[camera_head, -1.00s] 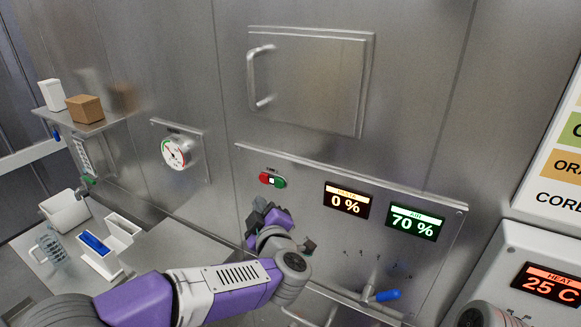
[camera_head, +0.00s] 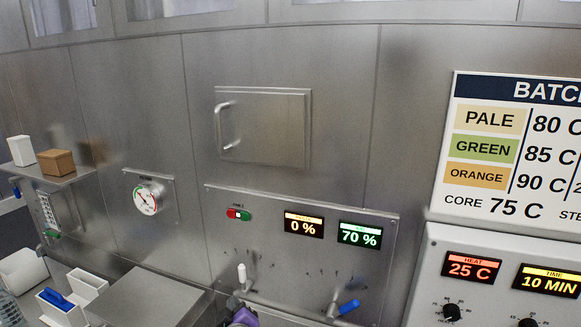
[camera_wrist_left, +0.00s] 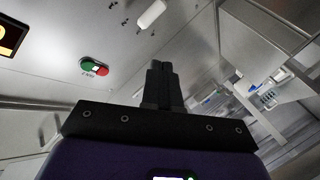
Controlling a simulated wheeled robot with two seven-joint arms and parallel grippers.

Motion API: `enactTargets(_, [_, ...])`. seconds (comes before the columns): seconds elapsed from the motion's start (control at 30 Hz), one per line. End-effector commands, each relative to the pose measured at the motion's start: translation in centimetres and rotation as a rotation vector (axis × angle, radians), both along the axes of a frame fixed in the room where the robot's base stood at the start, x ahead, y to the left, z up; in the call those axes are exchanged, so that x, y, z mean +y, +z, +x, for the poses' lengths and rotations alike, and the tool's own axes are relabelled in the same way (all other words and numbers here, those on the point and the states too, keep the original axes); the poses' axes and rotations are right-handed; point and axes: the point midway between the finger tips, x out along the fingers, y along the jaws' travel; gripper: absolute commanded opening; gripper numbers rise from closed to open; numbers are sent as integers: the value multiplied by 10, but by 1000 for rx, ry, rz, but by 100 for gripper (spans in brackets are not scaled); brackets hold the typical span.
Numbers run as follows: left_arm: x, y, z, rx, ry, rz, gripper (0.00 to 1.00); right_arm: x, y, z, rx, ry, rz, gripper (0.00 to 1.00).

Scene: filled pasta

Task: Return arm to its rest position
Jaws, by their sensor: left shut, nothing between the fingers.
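Only a small purple part of my left gripper (camera_head: 243,317) shows at the bottom edge of the head view, below the control panel (camera_head: 225,262). In the left wrist view the black fingers of my left gripper (camera_wrist_left: 160,72) are together, with nothing between them. They are apart from the panel's red and green button (camera_wrist_left: 95,67) and the white lever (camera_wrist_left: 151,14). My right gripper is in neither view.
The panel carries a white lever (camera_head: 242,274), a blue-handled lever (camera_head: 347,307) and displays of 0 % (camera_head: 304,224) and 70 % (camera_head: 359,235). A heater box (camera_head: 440,270) stands at right. A shelf (camera_head: 52,180) and white containers (camera_head: 62,308) are at left.

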Motion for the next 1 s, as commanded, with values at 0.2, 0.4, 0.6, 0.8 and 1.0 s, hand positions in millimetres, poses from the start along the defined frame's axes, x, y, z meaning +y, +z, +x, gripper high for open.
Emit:
enactTargets(0.2, [-10, -127, -15, 250, -186, 43, 0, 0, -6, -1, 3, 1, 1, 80])
enactTargets(0.4, [-21, -265, -82, 583, -414, 22, 0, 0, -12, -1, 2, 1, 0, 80])
enactTargets(0.6, [-32, -363, -189, 915, -629, -60, 0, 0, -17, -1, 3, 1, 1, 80])
enactTargets(0.8, [-40, -402, -272, 1131, -774, -141, 0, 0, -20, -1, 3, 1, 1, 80])
enactTargets(1.0, [-42, -408, -294, 1185, -814, -164, 0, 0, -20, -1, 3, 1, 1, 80])
